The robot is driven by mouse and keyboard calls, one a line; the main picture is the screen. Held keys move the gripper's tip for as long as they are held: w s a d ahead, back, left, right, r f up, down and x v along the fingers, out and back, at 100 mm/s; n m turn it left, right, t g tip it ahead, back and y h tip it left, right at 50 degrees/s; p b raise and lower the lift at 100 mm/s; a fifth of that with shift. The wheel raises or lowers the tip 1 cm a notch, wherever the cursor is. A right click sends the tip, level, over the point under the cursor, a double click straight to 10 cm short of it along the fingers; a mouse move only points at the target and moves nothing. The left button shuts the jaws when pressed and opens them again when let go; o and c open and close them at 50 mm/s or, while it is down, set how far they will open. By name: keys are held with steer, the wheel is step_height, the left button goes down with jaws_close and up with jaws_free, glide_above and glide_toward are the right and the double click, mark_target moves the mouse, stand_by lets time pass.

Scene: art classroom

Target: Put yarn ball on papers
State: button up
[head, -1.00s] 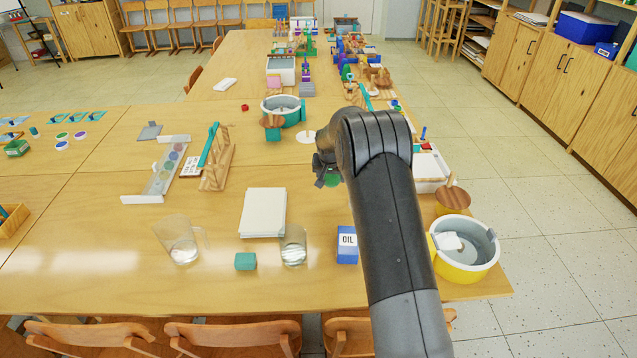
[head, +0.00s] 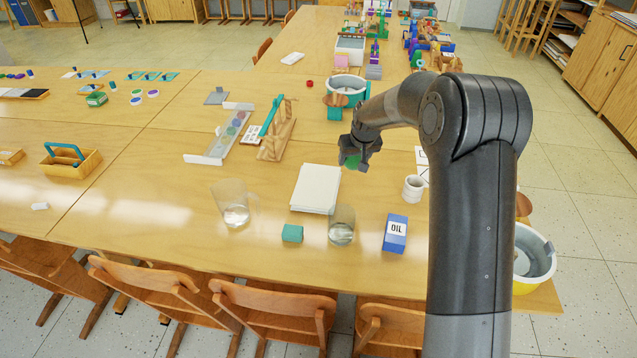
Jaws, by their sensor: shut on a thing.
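My gripper (head: 354,163) hangs above the table, a little to the right of the papers' far right corner. It is shut on a green ball (head: 353,161), the yarn ball, which shows only in part between the fingers. The papers (head: 316,188) are a flat white stack on the wooden table. Nothing lies on them. The ball is held apart from the papers.
A glass pitcher (head: 233,203), a teal block (head: 292,233), a glass (head: 342,226) and a blue OIL box (head: 395,234) stand near the papers. A white mug (head: 413,188) is to the right. A wooden rack (head: 278,134) stands behind.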

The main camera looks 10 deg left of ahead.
steer(key=a+f, duration=0.2)
steer(key=a, duration=0.1)
steer(key=w+a+f, duration=0.1)
steer(key=a+f, duration=0.1)
steer(key=a, duration=0.2)
steer(key=w+a+f, duration=0.1)
steer(key=a+f, duration=0.1)
steer(key=a, duration=0.2)
steer(key=shift+a+f, duration=0.25)
steer(key=shift+f, duration=2.15)
steer(key=shift+f, duration=0.1)
steer(key=o, duration=1)
steer(key=shift+c, duration=0.2)
